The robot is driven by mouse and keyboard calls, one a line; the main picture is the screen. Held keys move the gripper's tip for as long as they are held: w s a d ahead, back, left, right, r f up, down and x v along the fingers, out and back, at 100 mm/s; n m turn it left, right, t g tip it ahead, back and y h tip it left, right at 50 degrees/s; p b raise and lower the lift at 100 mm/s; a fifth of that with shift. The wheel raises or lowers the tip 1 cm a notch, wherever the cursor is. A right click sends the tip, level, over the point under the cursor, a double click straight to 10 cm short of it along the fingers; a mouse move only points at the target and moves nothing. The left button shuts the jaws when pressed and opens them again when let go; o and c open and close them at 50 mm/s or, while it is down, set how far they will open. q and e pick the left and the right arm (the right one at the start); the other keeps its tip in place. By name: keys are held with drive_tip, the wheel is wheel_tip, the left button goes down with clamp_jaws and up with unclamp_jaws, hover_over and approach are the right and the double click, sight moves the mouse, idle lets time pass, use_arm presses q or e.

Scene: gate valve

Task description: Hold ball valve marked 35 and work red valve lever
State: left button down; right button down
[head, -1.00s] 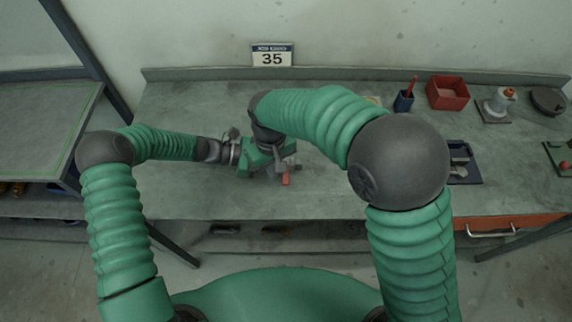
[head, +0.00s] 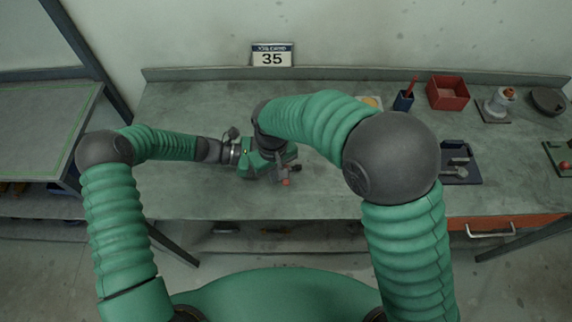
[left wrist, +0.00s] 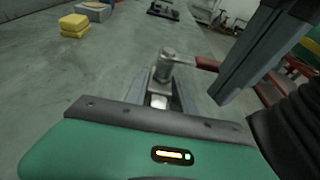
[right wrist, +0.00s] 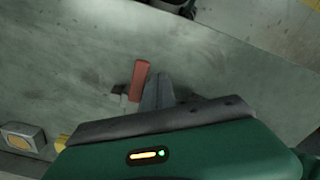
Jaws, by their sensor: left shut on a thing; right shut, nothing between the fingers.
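The ball valve (left wrist: 161,78) is a small grey metal fitting with a red lever (left wrist: 208,64). My left gripper (left wrist: 160,100) is shut on the valve body, low over the bench. In the head view the valve is mostly hidden by my grippers; only the red lever end (head: 286,182) shows clearly. My right gripper (right wrist: 158,88) is shut and empty, its fingertips close beside the red lever (right wrist: 140,80). I cannot tell whether they touch it. The sign marked 35 (head: 272,57) stands at the bench's back edge, behind the valve.
The grey bench (head: 190,105) is clear left of the valve. To the right are a dark cup with a red tool (head: 404,101), a red bin (head: 448,93), a dark tray (head: 460,165) and a white-and-orange fitting (head: 499,101). A yellow sponge (left wrist: 74,25) lies on the bench.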

drive_tip(key=shift+s+d, duration=0.2)
drive_tip(key=shift+d, duration=0.3)
drive_tip(key=shift+s+d, duration=0.1)
drive_tip(key=shift+d, duration=1.4)
